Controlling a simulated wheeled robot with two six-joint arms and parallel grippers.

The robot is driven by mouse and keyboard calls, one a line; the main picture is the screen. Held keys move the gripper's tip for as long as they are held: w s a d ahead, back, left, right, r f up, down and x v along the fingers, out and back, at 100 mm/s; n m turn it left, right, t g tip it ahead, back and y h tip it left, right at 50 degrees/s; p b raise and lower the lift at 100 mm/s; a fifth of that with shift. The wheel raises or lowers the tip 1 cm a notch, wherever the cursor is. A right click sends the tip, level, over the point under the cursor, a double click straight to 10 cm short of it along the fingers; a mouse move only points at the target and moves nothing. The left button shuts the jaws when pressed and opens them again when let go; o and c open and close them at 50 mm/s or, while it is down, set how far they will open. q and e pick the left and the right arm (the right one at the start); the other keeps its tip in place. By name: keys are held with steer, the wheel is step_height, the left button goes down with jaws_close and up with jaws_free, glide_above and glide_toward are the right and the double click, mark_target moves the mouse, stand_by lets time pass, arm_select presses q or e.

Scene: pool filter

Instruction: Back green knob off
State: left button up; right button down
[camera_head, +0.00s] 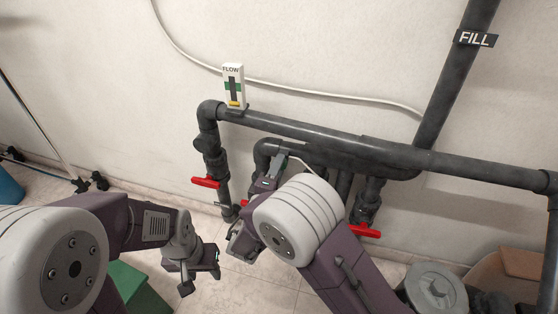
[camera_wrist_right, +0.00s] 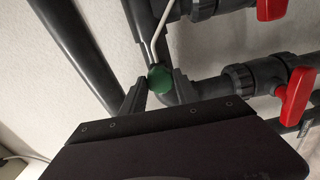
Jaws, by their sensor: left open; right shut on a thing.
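The green knob (camera_wrist_right: 159,79) shows in the right wrist view, small and round, on a dark grey pipe beside a thin pale hose. My right gripper (camera_wrist_right: 160,86) has one finger on each side of it and is shut on it. In the head view my right arm reaches in among the pipes and covers the knob, so I cannot see it there. My left gripper (camera_head: 201,277) is open and empty, low over the tiled floor and away from the pipes.
Red valve handles (camera_head: 205,182) (camera_head: 365,230) stick out from the dark pipes near my right arm. A flow gauge (camera_head: 234,87) stands on the upper pipe (camera_head: 300,129). A grey-lidded canister (camera_head: 436,288) stands at lower right. A green box (camera_head: 140,287) is at lower left.

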arm_select(q)
steer(key=shift+r, duration=0.1)
arm_select(e)
steer(key=c, duration=1.1)
jaws_free()
steer(key=shift+n, duration=0.3)
steer(key=shift+o, duration=0.2)
arm_select(q)
steer(key=shift+b, duration=0.3)
steer(key=shift+f+b, duration=0.65)
steer(key=shift+f, duration=0.05)
arm_select(e)
steer(key=v, duration=0.6)
